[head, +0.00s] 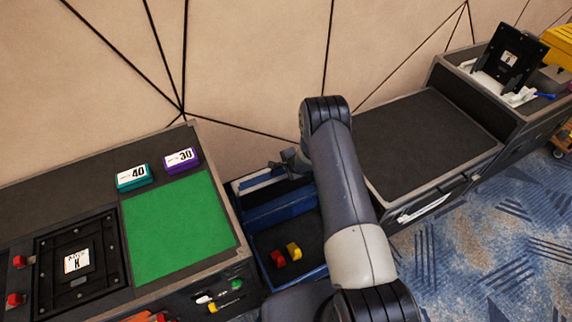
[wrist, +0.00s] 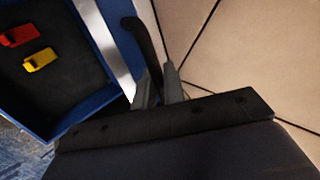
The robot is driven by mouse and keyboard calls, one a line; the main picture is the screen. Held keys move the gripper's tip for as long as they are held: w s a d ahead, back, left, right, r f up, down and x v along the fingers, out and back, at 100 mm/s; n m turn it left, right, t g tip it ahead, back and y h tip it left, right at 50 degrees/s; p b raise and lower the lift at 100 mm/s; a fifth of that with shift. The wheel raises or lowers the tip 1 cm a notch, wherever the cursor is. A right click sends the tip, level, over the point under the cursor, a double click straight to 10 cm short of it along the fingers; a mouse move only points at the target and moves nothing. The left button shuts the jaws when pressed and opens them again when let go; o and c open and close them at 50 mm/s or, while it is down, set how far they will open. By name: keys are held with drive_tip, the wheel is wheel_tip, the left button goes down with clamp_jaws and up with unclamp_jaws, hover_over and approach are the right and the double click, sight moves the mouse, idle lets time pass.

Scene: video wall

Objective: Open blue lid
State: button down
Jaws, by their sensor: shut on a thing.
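A blue box (wrist: 62,127) stands open between two dark counters; its inside shows in both views. In the head view a blue panel (head: 283,208), apparently the lid, stands raised at the back of the box. My gripper (head: 291,160) is at the top of this panel, partly hidden by my arm. In the wrist view my gripper (wrist: 160,92) is shut on a curved black handle (wrist: 146,42). The handle's join to the lid is hidden there. A red block (head: 278,258) and a yellow block (head: 294,251) lie on the box's dark floor.
The left counter bears a green mat (head: 178,228), a teal box (head: 133,177), a purple box (head: 181,160) and a black panel (head: 105,262). The right counter top (head: 430,140) is bare. A patterned wall rises close behind the box.

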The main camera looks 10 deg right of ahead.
drive_tip(key=c, duration=1.6)
unclamp_jaws()
drive_tip(key=shift+s, duration=0.1)
drive_tip(key=b+v, duration=0.1)
drive_tip(key=v, duration=0.9)
drive_tip(key=shift+s+r, duration=0.2)
drive_tip(key=shift+r, duration=0.05)
